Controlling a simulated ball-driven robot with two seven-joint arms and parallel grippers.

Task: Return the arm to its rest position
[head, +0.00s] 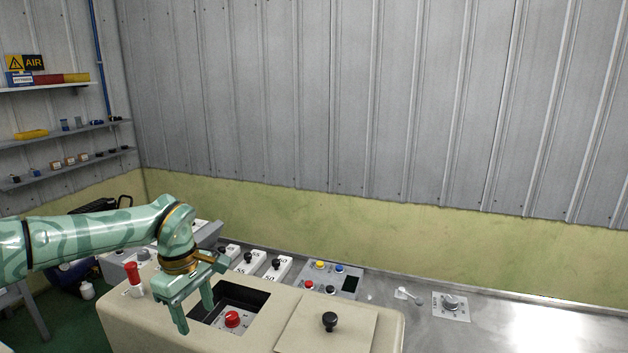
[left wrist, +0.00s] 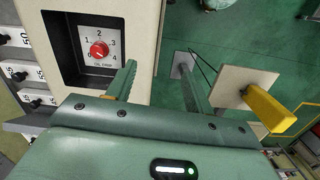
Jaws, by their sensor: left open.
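My left arm comes in from the left in the head view. Its gripper (head: 194,312) is above the beige machine housing (head: 375,305), at the left side of a dark recess. The gripper is open with nothing between its fingers; the two spread fingers also show in the left wrist view (left wrist: 160,85). A red knob (head: 232,319) sits in the recess, apart from the fingers. In the left wrist view the same red knob (left wrist: 99,50) is on a numbered dial plate, left of the fingers. My right gripper is not in view.
A red-topped switch (head: 132,273) stands left of the gripper. A cover plate with a black knob (head: 329,321) lies right of the recess. A button box (head: 328,278) and white numbered blocks (head: 277,268) are behind. The steel table is largely clear at right. Shelves (head: 65,133) hang at left.

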